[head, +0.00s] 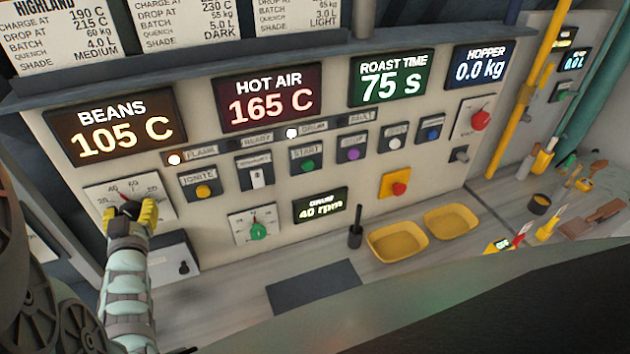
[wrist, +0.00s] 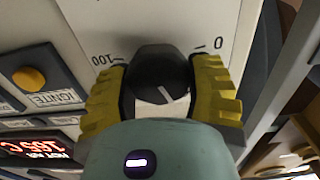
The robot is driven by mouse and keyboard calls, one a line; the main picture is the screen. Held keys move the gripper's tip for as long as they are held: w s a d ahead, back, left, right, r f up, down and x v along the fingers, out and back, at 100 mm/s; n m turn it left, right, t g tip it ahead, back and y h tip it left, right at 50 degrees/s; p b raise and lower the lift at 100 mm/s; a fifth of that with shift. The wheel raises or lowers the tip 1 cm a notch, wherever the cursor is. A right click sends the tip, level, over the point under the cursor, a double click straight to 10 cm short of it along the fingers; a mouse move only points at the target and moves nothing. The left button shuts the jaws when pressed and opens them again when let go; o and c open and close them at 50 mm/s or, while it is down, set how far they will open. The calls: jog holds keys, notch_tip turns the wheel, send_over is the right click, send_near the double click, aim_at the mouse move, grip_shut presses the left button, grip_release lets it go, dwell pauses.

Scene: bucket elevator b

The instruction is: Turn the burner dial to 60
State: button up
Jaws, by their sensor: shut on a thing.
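The burner dial (wrist: 163,72) is a round black knob on a white scale plate (head: 97,199) at the left of the panel in the head view. My gripper (head: 131,211) is shut on the knob. In the wrist view its yellow-padded fingers (wrist: 162,68) press on the knob's left and right sides. A pale pointer line on the knob points down toward my palm, slanting slightly right. The scale's 100 shows at left and 0 at right there. The scale marks near the pointer are hidden by my gripper, so I cannot read the exact setting.
The ignite button (head: 203,191) is right of the dial. Displays include beans (head: 115,126) at 105 C and hot air (head: 268,97) at 165 C. Yellow trays (head: 397,243) lie on the counter.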

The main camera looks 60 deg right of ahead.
jog(key=shift+d+f+m+b, duration=0.1)
jog(key=shift+f+m+b, duration=0.05)
jog(key=shift+m+b, duration=0.2)
jog(key=shift+s+b, duration=0.1)
jog(key=shift+b, duration=0.25)
jog(key=shift+f+m+b, duration=0.1)
jog(key=shift+m+b, duration=0.7)
jog(key=shift+m, duration=0.05)
jog(key=m+b, duration=0.3)
jog(key=b, duration=0.1)
jog(key=shift+d+m, duration=0.1)
jog(key=shift+m, duration=0.2)
jog(key=shift+c, duration=0.2)
jog(key=shift+m+b, duration=0.8)
jog(key=shift+m, duration=0.1)
jog(key=o, duration=1.2)
jog(key=shift+r, duration=0.2)
